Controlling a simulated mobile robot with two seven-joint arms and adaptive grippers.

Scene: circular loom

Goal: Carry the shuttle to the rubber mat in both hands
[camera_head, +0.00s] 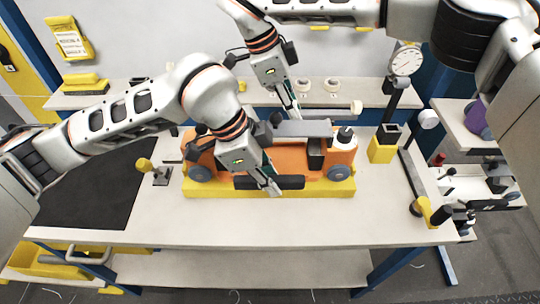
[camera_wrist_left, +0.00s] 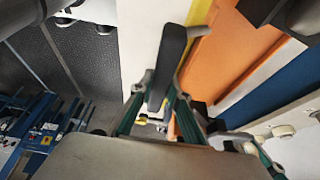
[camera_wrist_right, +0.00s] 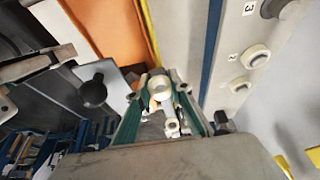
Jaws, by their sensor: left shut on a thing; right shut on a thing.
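The shuttle (camera_head: 318,172) is a long orange body with grey wheels and a grey top plate. It sits in or just over a yellow cradle (camera_head: 225,190) on the table; I cannot tell if there is a gap. My left gripper (camera_head: 272,187) is shut on the dark bar handle (camera_head: 292,182) on the near side, which also shows in the left wrist view (camera_wrist_left: 172,60). My right gripper (camera_head: 293,115) is shut on the pale far-side handle (camera_head: 330,109), whose round end shows in the right wrist view (camera_wrist_right: 160,88). The black rubber mat (camera_head: 90,185) lies flat at the table's left.
A small yellow-knobbed post (camera_head: 160,175) stands between mat and cradle. A dial gauge (camera_head: 406,61) on a yellow-footed stand is at the right. White rolls (camera_head: 331,84) sit on the rear shelf. My left arm passes above the mat. The table's front strip (camera_head: 250,225) is clear.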

